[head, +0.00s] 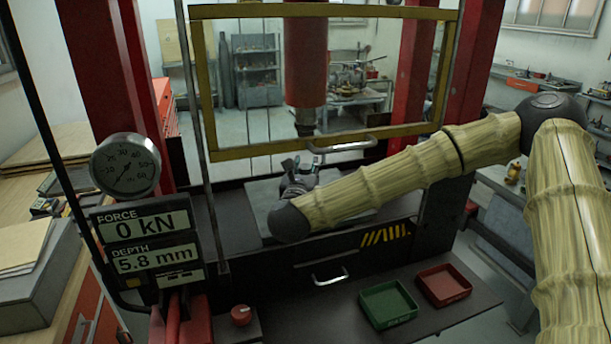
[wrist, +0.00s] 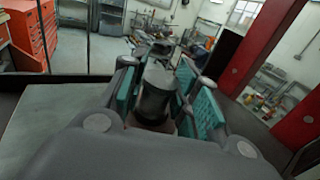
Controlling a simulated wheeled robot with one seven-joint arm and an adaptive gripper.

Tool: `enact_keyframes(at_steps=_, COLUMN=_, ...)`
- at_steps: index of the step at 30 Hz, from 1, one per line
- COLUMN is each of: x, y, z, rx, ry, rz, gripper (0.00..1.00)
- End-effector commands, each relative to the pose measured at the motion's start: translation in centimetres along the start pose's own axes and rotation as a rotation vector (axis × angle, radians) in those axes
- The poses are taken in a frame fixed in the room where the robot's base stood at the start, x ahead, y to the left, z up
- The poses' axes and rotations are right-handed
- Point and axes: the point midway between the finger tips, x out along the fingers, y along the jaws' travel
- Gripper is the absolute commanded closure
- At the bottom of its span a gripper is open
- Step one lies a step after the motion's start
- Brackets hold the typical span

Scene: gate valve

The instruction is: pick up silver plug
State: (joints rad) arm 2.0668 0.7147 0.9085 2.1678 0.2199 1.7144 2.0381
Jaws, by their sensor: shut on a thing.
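My gripper (head: 302,166) is over the press bed, below the red ram, with my arm reaching in from the right. In the wrist view its teal-padded fingers (wrist: 158,88) are shut on a grey, metallic cylindrical piece, the silver plug (wrist: 154,98). In the head view the fingers mostly hide the plug. I cannot tell whether it touches the bed.
A yellow-framed clear guard (head: 202,85) stands raised behind my gripper. The red ram (head: 305,60) hangs above. A green tray (head: 388,303) and a red tray (head: 444,285) sit at the front. The display (head: 150,245) reads 0 kN and 5.8 mm.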

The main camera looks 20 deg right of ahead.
Motion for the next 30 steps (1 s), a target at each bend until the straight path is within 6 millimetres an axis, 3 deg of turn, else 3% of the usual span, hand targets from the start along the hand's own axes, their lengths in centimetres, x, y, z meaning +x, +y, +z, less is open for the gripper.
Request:
enact_keyframes(at_steps=11, x=0.0, y=0.0, z=0.4, rx=0.002, ry=-0.002, rz=-0.001, gripper=1.00)
enact_keyframes(at_steps=20, x=0.0, y=0.0, z=3.1, rx=0.003, ry=-0.004, rz=0.000, gripper=1.00)
enact_keyframes(at_steps=30, x=-6.5, y=-1.4, z=3.8, rx=0.001, ry=-0.002, rz=0.004, gripper=1.00)
